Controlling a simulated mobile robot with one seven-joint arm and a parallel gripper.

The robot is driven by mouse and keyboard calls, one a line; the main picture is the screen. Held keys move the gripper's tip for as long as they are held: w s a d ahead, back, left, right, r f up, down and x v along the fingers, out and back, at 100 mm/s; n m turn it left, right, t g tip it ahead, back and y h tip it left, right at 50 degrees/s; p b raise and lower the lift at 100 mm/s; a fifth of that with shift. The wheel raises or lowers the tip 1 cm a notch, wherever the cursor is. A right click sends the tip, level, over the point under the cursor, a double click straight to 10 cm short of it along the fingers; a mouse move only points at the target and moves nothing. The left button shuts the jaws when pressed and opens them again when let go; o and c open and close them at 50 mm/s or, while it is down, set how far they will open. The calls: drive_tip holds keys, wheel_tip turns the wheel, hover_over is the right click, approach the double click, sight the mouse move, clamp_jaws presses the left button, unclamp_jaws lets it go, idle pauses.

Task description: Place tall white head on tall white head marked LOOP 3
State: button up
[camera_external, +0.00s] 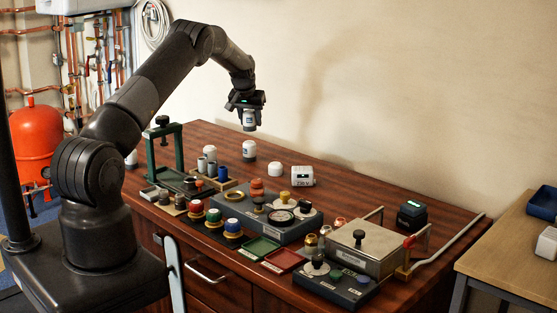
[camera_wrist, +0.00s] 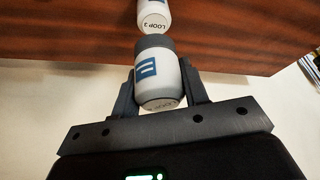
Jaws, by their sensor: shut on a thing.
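My gripper (camera_external: 248,108) is raised above the back of the table, shut on a tall white head (camera_external: 250,122). In the wrist view the held head (camera_wrist: 160,82) shows between my two fingers, with a grey end, a blue mark and lettering starting LOOP; its number is too blurred to read. Another tall white head (camera_external: 249,151) stands on the table below my gripper, apart from the held one. In the wrist view a white head (camera_wrist: 154,17), cut off by the top edge, carries lettering that looks like LOOP 3.
A shorter white piece (camera_external: 275,169) and a white 230 V box (camera_external: 302,177) stand to the right of the standing head. A green frame (camera_external: 163,150) rises at the left. Trays and fittings crowd the front. The back strip of wooden table (camera_external: 340,184) is mostly clear.

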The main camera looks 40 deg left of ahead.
sight(247, 113)
drive_tip(key=shift+a+f, duration=0.15)
drive_tip(key=shift+a, duration=0.05)
drive_tip(key=shift+f, duration=1.9)
drive_tip(key=shift+f, duration=0.15)
drive_tip(key=o, duration=1)
drive_tip(key=v, duration=1.2)
drive_tip(key=shift+s+d, duration=0.1)
